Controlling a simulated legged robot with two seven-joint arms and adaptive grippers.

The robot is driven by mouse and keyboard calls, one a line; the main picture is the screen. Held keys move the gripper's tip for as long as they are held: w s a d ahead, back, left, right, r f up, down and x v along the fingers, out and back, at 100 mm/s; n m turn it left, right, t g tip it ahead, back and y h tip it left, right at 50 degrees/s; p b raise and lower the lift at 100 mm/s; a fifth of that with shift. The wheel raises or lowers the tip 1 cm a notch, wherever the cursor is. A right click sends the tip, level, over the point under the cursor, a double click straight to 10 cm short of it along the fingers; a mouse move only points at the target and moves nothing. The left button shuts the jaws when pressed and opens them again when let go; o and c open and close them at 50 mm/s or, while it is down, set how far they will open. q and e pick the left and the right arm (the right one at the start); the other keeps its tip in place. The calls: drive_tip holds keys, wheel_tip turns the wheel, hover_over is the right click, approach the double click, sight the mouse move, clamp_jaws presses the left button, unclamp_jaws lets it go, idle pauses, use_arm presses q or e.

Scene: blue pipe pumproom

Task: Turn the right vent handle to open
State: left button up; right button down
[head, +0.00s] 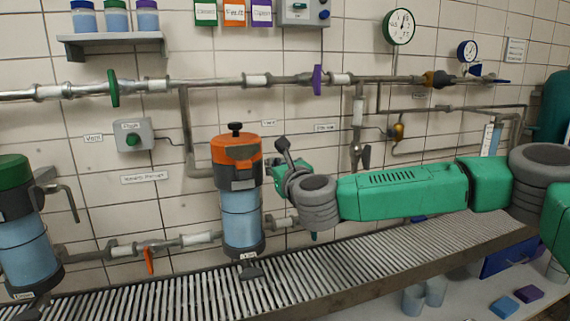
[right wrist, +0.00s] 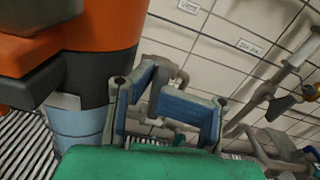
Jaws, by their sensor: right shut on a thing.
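The right filter vessel (head: 241,205) has an orange lid (head: 236,152) and a blue clear body, and stands on the grating. Its lid also shows large at the left of the right wrist view (right wrist: 105,40). My right gripper (head: 281,163) is at the right side of this vessel, level with its lid. In the right wrist view its blue-padded fingers (right wrist: 160,92) are closed in around the grey vent handle (right wrist: 163,60). The handle's upper bend shows past the fingertips; the fingers hide part of it. My left gripper is not in view.
A second vessel (head: 25,235) with a green lid and a grey bent handle (head: 68,198) stands at the far left. A pipe with a green valve wheel (head: 113,88) and a purple one (head: 317,80) runs above. A slatted grating (head: 330,255) lies below my right arm.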

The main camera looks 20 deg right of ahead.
drive_tip(key=n, duration=0.2)
drive_tip(key=r+n, duration=0.1)
drive_tip(key=shift+w+r, duration=0.1)
drive_tip(key=shift+w, duration=0.15)
drive_tip(key=n, duration=0.5)
drive_tip(key=shift+a, duration=0.1)
drive_tip(key=n, duration=0.4)
drive_tip(key=shift+a, duration=0.1)
use_arm(q)
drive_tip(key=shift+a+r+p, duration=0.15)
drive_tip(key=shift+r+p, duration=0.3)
drive_tip(key=shift+p, duration=0.1)
use_arm(e)
drive_tip(key=shift+f+n, duration=0.15)
drive_tip(key=shift+n, duration=1)
drive_tip(key=shift+f+n, duration=0.1)
drive_tip(key=shift+n, duration=1.05)
drive_tip(key=shift+w, duration=0.1)
drive_tip(key=c, duration=1.9)
unclamp_jaws()
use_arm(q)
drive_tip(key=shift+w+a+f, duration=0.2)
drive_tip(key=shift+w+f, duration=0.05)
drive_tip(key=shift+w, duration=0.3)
use_arm(e)
drive_tip(key=s+f, duration=0.1)
drive_tip(key=s, duration=1.1)
drive_tip(key=shift+s+f+n, duration=0.3)
